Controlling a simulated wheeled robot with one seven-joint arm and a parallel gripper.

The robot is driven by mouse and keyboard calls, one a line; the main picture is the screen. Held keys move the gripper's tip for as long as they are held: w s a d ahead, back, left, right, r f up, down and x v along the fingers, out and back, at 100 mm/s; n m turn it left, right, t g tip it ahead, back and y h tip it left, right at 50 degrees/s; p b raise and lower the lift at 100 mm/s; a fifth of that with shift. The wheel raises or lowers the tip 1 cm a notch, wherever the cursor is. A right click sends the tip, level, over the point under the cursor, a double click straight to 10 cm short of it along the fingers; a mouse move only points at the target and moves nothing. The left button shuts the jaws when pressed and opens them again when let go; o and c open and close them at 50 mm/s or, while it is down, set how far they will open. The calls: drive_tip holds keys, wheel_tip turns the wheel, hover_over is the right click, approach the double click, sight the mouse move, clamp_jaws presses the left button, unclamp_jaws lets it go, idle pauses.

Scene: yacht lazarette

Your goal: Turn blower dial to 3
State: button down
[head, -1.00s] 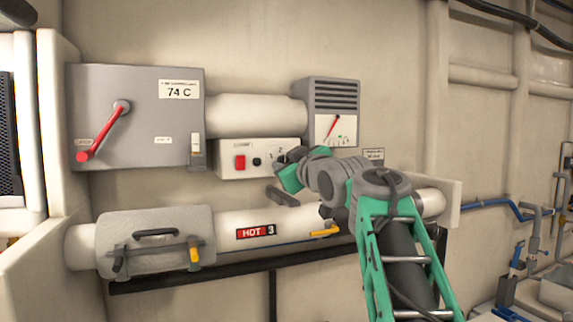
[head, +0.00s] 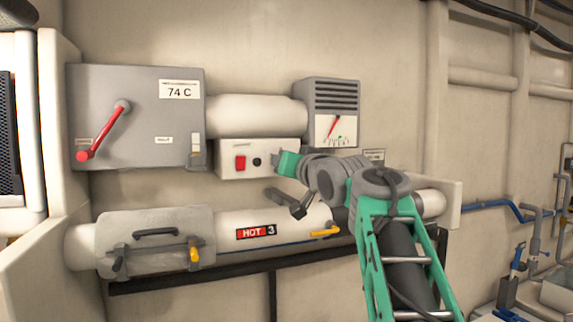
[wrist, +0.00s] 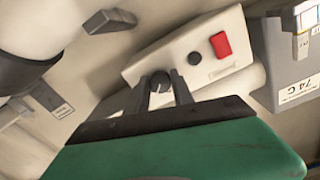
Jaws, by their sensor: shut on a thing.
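The blower control box is a white box (head: 230,165) on the wall, with a red switch (head: 240,162) and a small black knob (head: 257,161). My gripper (head: 277,157) is at the right end of its front face and hides the dial in the head view. In the wrist view, the box (wrist: 140,68) appears turned, with the red switch (wrist: 221,45) and black knob (wrist: 194,58) beyond the fingers. My gripper (wrist: 163,85) is shut on the dark round dial (wrist: 159,78), one finger on each side. The dial's numbers and pointer cannot be read.
A grey vented meter (head: 333,98) with a red needle is above right. A grey box (head: 140,85) marked 74 C with a red lever (head: 103,132) is at left.

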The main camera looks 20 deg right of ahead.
drive_tip(key=shift+f+m, duration=0.1)
drive_tip(key=shift+m, duration=1.1)
drive_tip(key=c, duration=1.1)
unclamp_jaws()
drive_tip(key=shift+s, duration=0.1)
drive_tip(key=s+b, duration=0.2)
drive_tip(key=s, duration=0.5)
drive_tip(key=shift+s, duration=0.35)
